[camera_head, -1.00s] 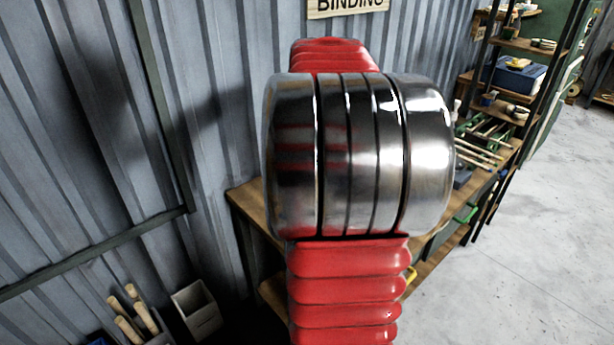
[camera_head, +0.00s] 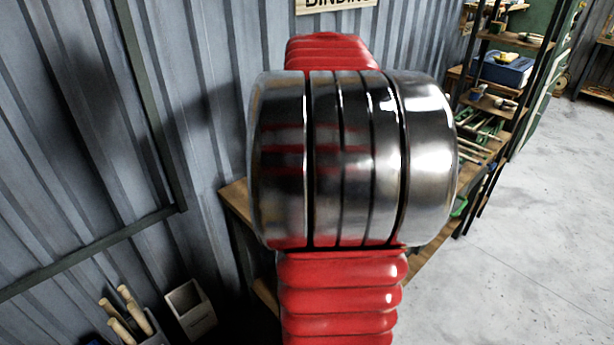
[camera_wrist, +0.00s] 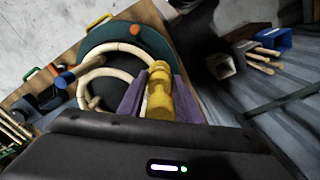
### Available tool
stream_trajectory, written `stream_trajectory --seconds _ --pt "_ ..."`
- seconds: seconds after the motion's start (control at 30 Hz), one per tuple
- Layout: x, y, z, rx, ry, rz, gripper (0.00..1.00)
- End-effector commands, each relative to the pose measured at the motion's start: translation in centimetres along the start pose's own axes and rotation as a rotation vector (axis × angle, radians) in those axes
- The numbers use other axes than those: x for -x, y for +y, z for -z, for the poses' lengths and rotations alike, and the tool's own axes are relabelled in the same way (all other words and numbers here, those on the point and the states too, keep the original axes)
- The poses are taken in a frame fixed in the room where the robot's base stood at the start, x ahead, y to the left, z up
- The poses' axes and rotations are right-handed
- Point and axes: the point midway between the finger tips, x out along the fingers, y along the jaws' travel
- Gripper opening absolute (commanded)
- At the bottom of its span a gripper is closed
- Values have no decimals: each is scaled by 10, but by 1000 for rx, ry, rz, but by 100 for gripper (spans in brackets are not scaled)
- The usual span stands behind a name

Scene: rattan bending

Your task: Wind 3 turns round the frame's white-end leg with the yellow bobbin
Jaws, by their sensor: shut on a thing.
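In the wrist view my gripper (camera_wrist: 157,92), with purple fingers, is shut on the yellow bobbin (camera_wrist: 160,104). The pale, curved rattan frame (camera_wrist: 90,76) lies just beyond and to the left of the bobbin, over a dark green round surface (camera_wrist: 112,38). No wound turns can be made out. In the head view my arm hides the gripper, bobbin and frame.
A wooden bench (camera_head: 236,197) stands behind my arm against the corrugated wall (camera_head: 215,90). Shelves (camera_head: 515,42) hold a blue box (camera_head: 507,68) at the right. A bin of wooden-handled tools (camera_head: 128,312) and an empty pale bin (camera_head: 190,308) are lower left. Open floor (camera_head: 540,220) lies right.

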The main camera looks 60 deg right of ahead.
Motion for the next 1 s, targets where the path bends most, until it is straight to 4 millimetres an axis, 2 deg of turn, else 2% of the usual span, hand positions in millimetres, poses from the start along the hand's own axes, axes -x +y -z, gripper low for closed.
stream_trajectory --seconds 1.0 --pt "72 0 0 0 2 0 7"
